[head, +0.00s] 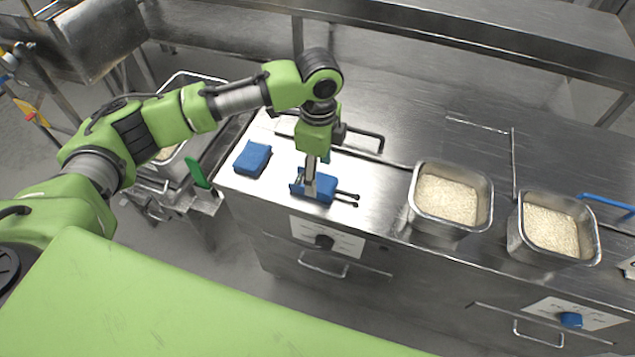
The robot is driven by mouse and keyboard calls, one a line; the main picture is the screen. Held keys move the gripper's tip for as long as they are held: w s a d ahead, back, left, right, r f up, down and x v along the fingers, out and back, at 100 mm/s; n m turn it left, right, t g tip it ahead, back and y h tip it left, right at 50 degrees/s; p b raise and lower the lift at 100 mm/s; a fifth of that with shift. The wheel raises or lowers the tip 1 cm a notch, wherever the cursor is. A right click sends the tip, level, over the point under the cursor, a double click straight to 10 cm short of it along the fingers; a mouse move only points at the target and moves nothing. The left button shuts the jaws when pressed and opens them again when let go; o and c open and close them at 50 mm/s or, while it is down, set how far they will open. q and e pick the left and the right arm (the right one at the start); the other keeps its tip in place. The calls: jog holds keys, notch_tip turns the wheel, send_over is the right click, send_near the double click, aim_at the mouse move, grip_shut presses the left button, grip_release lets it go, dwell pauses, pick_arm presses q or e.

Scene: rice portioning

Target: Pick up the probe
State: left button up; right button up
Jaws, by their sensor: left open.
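My left arm comes in from the left, and its open gripper (310,188) points down at the steel counter. Directly at its fingertips is a blue item (324,191) with two thin dark rods that reach to the right and end in dark knobs. This looks like the probe or its holder; I cannot tell which. The fingers hide part of the blue item, and whether they touch it is unclear. My right gripper is not in view.
A blue sponge-like block (253,158) lies left of the gripper. Two steel pans of rice, a nearer-centre one (451,229) and a right one (514,240), stand on the counter. A dark bar handle (367,136) is behind the gripper. Bare counter (385,183) lies between gripper and pans.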

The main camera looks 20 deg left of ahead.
aim_at(318, 181)
pick_arm(q)
jog(key=f, duration=0.1)
jog(key=f+p, duration=0.1)
jog(key=f, duration=0.3)
jog(key=shift+w+a+p, duration=0.2)
jog(key=shift+w+p, duration=0.2)
jog(key=shift+f, duration=0.25)
jog(key=c, duration=1.2)
